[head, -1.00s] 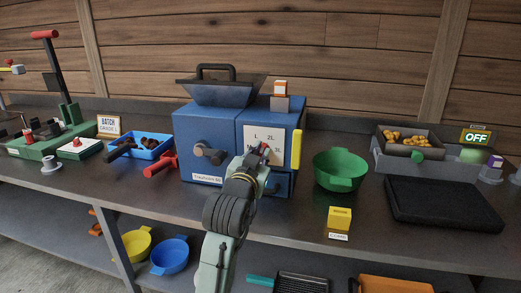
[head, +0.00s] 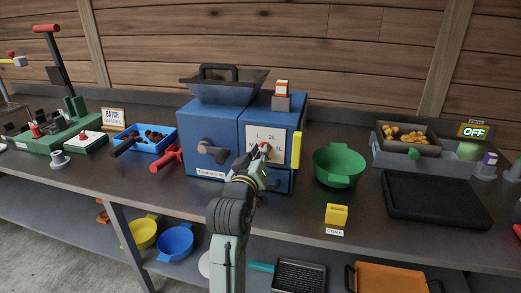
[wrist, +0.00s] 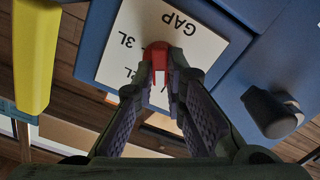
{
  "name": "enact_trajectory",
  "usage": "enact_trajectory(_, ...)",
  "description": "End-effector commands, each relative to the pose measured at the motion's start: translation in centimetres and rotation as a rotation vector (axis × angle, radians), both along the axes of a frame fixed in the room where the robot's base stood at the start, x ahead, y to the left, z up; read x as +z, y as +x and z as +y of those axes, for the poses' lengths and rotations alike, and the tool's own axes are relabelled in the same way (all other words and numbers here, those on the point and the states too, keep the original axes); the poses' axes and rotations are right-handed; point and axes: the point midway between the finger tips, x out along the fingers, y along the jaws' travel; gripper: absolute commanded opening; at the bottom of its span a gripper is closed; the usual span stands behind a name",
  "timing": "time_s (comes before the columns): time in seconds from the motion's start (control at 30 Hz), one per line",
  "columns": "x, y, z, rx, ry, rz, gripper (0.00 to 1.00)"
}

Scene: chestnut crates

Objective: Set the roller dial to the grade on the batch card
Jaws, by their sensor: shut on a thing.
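The roller dial has a white plate (head: 277,139) on the front of the blue machine (head: 215,136), marked L, 2L, M and 3L. The wrist view shows the plate (wrist: 190,25) upside down with the word GAP. My gripper (wrist: 158,72) is shut on the red dial knob (wrist: 157,52), at the plate's middle. In the head view my gripper (head: 258,157) covers the plate's lower part. The knob's pointing direction is hidden by my fingers. The batch card (head: 113,118) stands at the left; its small print seems to read GRADE L.
A dark crank handle (head: 213,153) and a yellow bar (head: 296,151) flank the plate. The green bowl (head: 338,166), yellow block (head: 336,214) and black tray (head: 436,203) stand to the right. A blue tray (head: 150,149) and red handle (head: 166,160) are left.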

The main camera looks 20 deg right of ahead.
Motion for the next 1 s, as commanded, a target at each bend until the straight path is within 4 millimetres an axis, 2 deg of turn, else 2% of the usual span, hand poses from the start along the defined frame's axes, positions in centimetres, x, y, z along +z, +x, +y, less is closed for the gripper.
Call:
enact_trajectory(0.57,-0.08,0.0,0.0,0.0,-0.028,0.02,0.0)
enact_trajectory(0.6,-0.08,0.0,0.0,0.0,-0.028,0.02,0.13)
enact_trajectory(0.87,-0.04,0.01,0.01,0.0,-0.027,0.018,0.3)
enact_trajectory(1.0,-0.03,0.0,0.01,0.0,-0.027,0.018,0.32)
